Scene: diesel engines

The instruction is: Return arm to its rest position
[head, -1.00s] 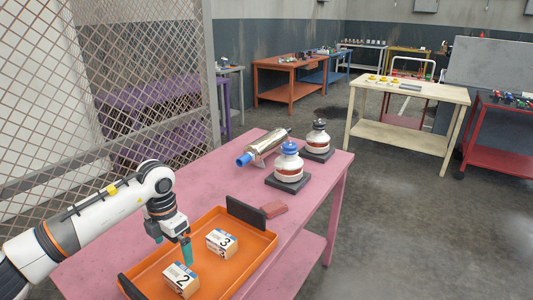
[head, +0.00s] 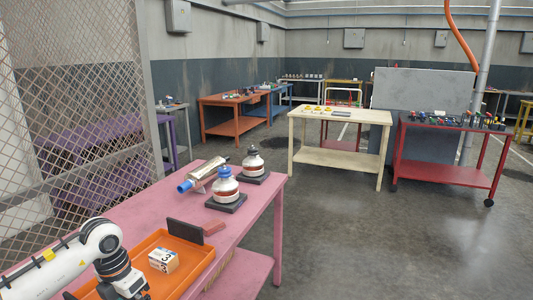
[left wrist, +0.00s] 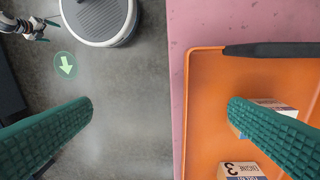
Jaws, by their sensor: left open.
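My left arm (head: 75,260) comes in at the lower left of the head view, its wrist over the near part of the orange tray (head: 207,262). Its fingertips are below the frame there. In the left wrist view my left gripper (left wrist: 160,104) is open, its two green fingers wide apart with nothing between them. The box marked 3 (head: 163,261) sits in the tray; it also shows in the left wrist view (left wrist: 240,171). Another box (left wrist: 270,103) is partly hidden behind the right-hand finger. My right gripper (left wrist: 38,28) shows small at the upper left there; its opening is unclear.
A mesh fence (head: 70,110) stands at left. Floor right of the table is clear.

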